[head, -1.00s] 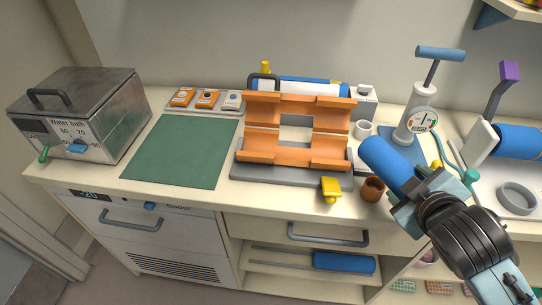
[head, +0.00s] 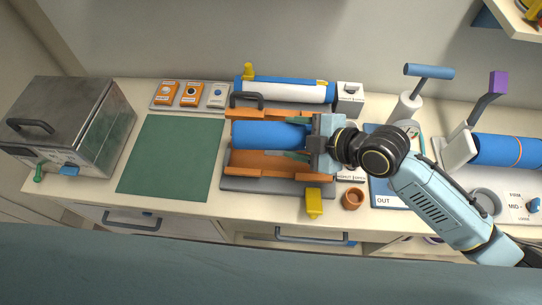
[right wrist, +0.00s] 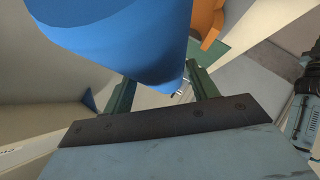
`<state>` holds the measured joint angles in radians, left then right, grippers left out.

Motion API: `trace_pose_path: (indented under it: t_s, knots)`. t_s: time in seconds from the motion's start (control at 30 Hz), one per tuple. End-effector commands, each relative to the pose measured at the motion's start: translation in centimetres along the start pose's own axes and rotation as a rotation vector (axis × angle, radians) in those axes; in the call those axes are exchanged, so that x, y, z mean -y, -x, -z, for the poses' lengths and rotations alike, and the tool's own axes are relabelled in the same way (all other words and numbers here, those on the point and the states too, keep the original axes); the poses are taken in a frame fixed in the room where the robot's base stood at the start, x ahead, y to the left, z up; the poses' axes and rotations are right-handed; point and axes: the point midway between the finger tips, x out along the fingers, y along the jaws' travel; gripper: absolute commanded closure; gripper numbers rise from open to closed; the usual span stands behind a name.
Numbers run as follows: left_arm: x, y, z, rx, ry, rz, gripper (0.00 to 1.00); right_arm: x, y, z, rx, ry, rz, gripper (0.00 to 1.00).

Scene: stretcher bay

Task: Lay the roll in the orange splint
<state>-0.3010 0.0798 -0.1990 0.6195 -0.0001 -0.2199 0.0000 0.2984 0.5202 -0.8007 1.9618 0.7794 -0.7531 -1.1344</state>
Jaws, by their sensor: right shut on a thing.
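The blue roll (head: 262,135) lies lengthwise over the orange splint (head: 262,163), between its back and front edges in the head view. I cannot tell whether it rests on the splint or hangs just above it. My right gripper (head: 298,138) is shut on the roll's right end, its fingers on the back and front sides. In the right wrist view the blue roll (right wrist: 125,35) fills the top between the fingers, and part of the orange splint (right wrist: 208,20) shows beyond. My left gripper is not in view.
The splint sits on a grey base (head: 235,185). A yellow clamp (head: 314,203) and a brown cup (head: 353,198) stand near the front edge. A blue-and-white roll (head: 290,90) lies behind. The green mat (head: 170,155) on the left is clear, beside the water bath (head: 75,120).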

Motion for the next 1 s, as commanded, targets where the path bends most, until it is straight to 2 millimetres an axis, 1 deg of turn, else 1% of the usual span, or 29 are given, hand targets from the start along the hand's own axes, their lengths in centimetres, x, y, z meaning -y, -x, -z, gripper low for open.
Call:
trace_pose_path:
  t_s: [0.03,0.2,0.4,0.5,0.63,0.87,0.9,1.0]
  knots:
    - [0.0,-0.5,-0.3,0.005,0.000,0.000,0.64,0.3,-0.3,-0.2,-0.001,-0.001,0.000,0.68]
    - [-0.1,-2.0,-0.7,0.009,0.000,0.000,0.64,1.4,-1.1,-1.1,0.001,-0.002,-0.001,0.68]
    - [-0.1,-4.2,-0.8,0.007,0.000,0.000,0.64,3.1,-2.4,-2.5,0.001,-0.003,-0.001,0.68]
    - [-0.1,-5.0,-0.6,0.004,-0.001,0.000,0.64,3.7,-2.8,-2.9,0.001,-0.003,-0.002,0.68]
    - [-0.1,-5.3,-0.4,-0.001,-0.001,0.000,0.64,4.0,-3.0,-3.1,0.001,-0.002,-0.002,0.68]
    - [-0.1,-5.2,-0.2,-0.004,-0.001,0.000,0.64,3.9,-3.0,-3.1,0.001,-0.001,-0.002,0.68]
    - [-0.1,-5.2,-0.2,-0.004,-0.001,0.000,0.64,3.9,-3.0,-3.1,0.001,-0.001,-0.002,0.38]
    - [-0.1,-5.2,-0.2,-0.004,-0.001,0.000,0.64,3.9,-3.0,-3.1,0.002,-0.001,-0.002,0.24]
